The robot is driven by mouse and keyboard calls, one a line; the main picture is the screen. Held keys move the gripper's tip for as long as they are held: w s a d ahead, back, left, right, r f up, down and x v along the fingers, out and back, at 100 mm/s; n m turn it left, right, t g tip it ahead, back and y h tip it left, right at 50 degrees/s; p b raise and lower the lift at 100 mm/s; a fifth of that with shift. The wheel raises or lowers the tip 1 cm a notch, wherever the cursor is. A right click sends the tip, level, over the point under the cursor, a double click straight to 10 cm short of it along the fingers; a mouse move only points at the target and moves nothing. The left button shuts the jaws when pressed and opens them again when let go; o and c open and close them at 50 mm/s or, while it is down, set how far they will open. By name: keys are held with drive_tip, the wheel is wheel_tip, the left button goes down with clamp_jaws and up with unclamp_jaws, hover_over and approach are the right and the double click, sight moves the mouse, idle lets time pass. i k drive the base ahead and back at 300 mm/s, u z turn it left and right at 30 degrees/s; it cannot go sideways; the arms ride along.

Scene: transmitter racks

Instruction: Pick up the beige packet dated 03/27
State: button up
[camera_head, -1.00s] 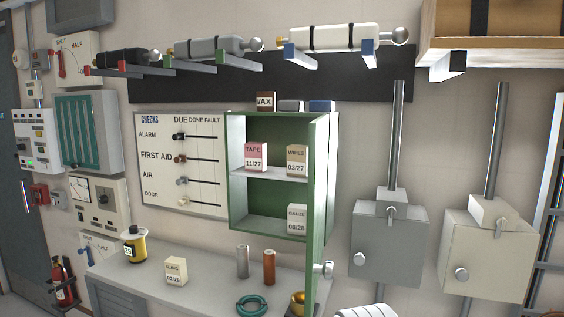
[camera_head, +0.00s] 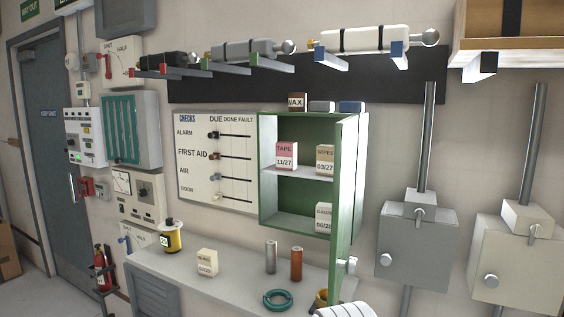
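The beige packet (camera_head: 325,160), marked WIPES 03/27, stands upright on the upper shelf of the green cabinet (camera_head: 262,190), towards its right side. The cabinet's door (camera_head: 345,205) is swung open towards me, its edge just right of the packet. A pink TAPE packet dated 11/27 (camera_head: 286,156) stands to the left on the same shelf. A pale GAUZE packet (camera_head: 323,217) stands at the lower right, its edge covered by the door.
Below the cabinet, the counter (camera_head: 225,282) holds a pale box (camera_head: 207,262), a yellow container (camera_head: 172,238), two cylinders and a green ring (camera_head: 278,299). Grey (camera_head: 414,245) and cream (camera_head: 520,260) wall boxes are to the right. Brackets with cylinders jut out above.

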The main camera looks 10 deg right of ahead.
sight(325, 153)
drive_tip(key=u, duration=1.9)
drive_tip(key=i, duration=2.05)
drive_tip(key=z, duration=0.8)
drive_tip(key=k, duration=0.1)
drive_tip(key=z, duration=2.95)
drive_tip(key=i, duration=0.8)
drive_tip(key=z, duration=0.05)
